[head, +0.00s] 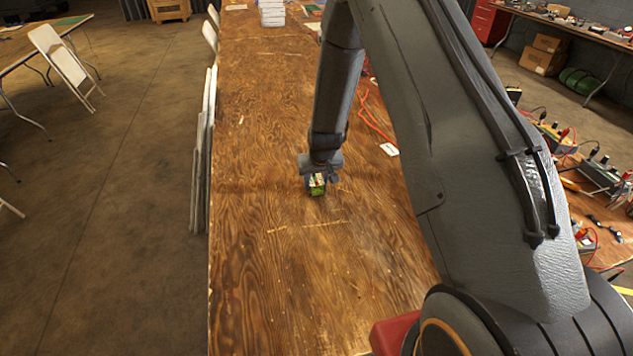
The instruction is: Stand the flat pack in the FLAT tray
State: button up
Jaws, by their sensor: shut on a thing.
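My gripper (320,178) is over the middle of the long wooden table (290,270), at the end of my arm. It is shut on a small pack (316,185) with green, white and red-orange markings. The pack shows just below the jaws, and its upper part is hidden by them. I cannot tell whether its underside touches the table. No tray marked FLAT can be made out in the head view; my arm hides part of the table to the right.
A white stack (272,13) stands at the table's far end. An orange cord (372,118) and a white card (389,149) lie right of my gripper. Folded chairs (203,150) lean along the left edge. Chargers and tools (600,172) crowd the right side. The near tabletop is clear.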

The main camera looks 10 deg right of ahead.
jog(key=shift+f, duration=0.1)
jog(key=o, duration=1.4)
